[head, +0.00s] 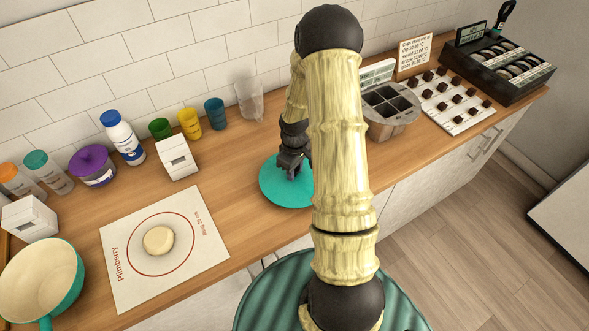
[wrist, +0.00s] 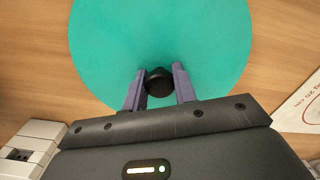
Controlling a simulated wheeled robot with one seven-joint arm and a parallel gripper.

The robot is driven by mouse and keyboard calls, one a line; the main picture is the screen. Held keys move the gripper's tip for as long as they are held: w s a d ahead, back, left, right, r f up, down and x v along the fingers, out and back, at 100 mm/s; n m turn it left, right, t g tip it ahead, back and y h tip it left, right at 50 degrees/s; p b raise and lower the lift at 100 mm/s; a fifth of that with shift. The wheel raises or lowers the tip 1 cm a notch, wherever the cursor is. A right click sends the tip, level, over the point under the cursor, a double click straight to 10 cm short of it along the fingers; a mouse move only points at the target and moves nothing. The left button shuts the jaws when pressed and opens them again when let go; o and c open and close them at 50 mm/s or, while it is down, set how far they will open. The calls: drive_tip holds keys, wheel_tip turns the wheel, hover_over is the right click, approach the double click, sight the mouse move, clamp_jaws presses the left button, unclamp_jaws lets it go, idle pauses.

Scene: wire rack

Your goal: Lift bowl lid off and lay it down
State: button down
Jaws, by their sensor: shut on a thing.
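The lid (head: 270,190) is a round teal disc with a black knob, over the wooden counter near the middle of the head view. It fills much of the wrist view (wrist: 150,30). My gripper (wrist: 159,70) is above the lid, its two fingers closed on the black knob (wrist: 159,84) from both sides. In the head view my gripper (head: 291,172) is partly hidden by my arm, which also covers the lid's right edge. No bowl shows under the lid. I cannot tell whether the lid touches something beneath it.
A printed mat (head: 125,270) with a dough round (head: 158,240) lies to the left. A white box (head: 177,157), cups (head: 190,123) and jars line the wall. A teal pan (head: 45,275) is at far left. A divided container (head: 388,112) and trays stand to the right.

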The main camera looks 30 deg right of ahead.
drive_tip(key=shift+f+b, duration=0.55)
drive_tip(key=shift+f, duration=0.35)
idle(0.3)
drive_tip(key=c, duration=1)
unclamp_jaws()
drive_tip(key=shift+c, duration=0.2)
drive_tip(key=shift+r, duration=0.2)
wheel_tip(320, 180, up, 17)
drive_tip(key=b, duration=0.2)
